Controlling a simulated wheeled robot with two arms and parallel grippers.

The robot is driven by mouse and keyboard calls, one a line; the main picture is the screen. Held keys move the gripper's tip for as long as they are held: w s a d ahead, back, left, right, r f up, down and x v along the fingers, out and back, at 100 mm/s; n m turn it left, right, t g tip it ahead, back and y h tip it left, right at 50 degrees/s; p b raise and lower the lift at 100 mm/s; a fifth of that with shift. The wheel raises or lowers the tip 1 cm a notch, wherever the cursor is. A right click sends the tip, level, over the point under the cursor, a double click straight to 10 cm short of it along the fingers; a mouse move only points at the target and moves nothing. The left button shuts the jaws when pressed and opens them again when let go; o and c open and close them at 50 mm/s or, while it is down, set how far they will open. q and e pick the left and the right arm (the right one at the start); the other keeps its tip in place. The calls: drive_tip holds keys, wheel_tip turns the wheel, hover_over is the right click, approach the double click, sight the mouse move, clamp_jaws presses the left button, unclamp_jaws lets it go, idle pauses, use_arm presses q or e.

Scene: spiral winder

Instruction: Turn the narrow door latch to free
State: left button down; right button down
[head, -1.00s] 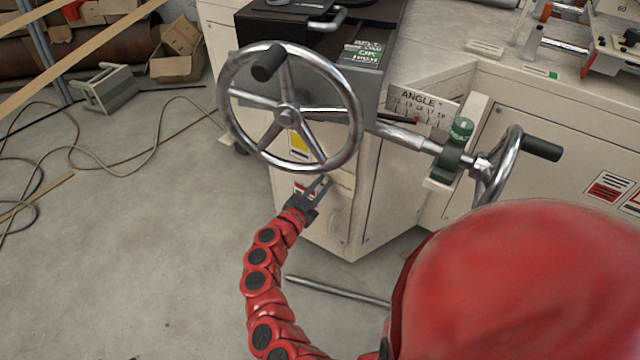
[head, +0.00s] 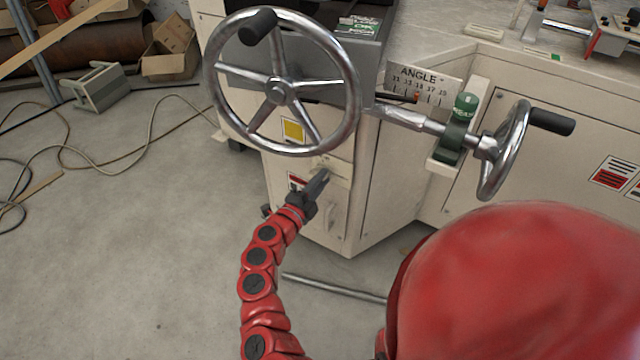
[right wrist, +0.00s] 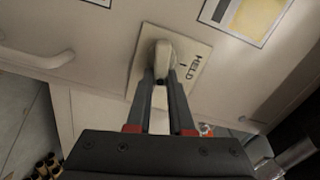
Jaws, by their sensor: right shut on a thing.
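The narrow door latch is a small pale knob (right wrist: 159,58) on a square plate (right wrist: 190,57) in the right wrist view. The plate carries the word HELD and a short mark beside it. My right gripper (right wrist: 162,80) is shut on the latch, one dark finger on each side. In the head view my right gripper (head: 322,180) reaches the narrow cream door (head: 305,222) below the large handwheel, and its fingers mostly hide the latch. My left gripper is not in view.
A large spoked handwheel (head: 345,120) stands just above my right gripper. A door handle (right wrist: 35,58) lies left of the latch. Open floor (head: 150,240) is at the left.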

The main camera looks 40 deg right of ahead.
drive_tip(key=shift+f+m+b, duration=0.3)
drive_tip(key=shift+m+b, duration=0.5)
drive_tip(key=shift+m, duration=0.4)
drive_tip(key=shift+s+m, duration=0.1)
drive_tip(key=shift+m, duration=0.2)
drive_tip(key=c, duration=0.8)
unclamp_jaws()
drive_tip(key=shift+a+r, duration=0.1)
